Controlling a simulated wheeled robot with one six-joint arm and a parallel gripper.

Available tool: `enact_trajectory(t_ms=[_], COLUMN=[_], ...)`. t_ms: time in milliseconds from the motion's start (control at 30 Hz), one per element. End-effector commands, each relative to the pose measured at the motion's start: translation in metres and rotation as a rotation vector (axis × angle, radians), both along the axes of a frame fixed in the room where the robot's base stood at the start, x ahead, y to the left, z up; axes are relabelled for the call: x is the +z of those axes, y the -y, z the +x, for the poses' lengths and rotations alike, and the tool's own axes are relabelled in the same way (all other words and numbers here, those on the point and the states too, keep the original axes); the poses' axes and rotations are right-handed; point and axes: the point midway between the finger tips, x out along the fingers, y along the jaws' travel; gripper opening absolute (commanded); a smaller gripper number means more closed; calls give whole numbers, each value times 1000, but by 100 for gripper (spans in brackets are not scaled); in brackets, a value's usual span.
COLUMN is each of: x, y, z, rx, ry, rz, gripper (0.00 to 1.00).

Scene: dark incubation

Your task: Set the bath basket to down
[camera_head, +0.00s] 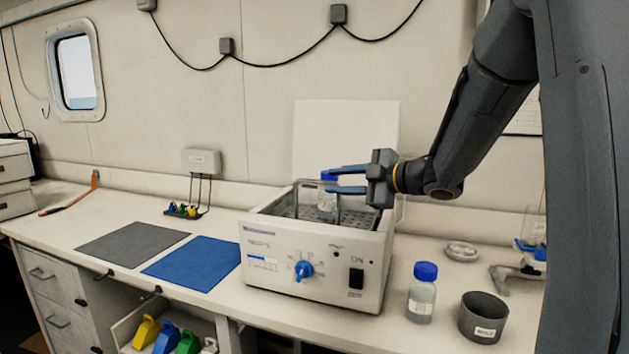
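The water bath (315,263) is a white box on the bench with a blue knob and a black switch on its front. Its basket (297,203) shows inside the open top, with a grey wire handle rising above the rim and a perforated plate below. A blue-capped bottle (328,178) stands inside the bath, partly hidden by the handle and my fingers. My gripper (333,180) reaches in from the right above the bath, its two blue fingers pointing left and visibly apart. The fingertips are at the handle and bottle; I cannot tell whether they touch either.
A second blue-capped bottle (422,293) and a dark cup (483,317) stand right of the bath. A blue mat (193,263) and a grey mat (131,244) lie to the left. A white panel (347,130) stands behind the bath.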

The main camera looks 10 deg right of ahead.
Motion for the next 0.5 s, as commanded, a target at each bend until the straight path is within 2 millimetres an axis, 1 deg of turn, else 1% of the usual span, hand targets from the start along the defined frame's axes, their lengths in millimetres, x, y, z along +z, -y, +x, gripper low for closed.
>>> enact_trajectory(t_ms=[300,500], x=[-10,-14], y=[-31,-42], z=[34,49], rx=[0,-4], ry=[-3,-2], rz=[2,1], gripper=[28,28])
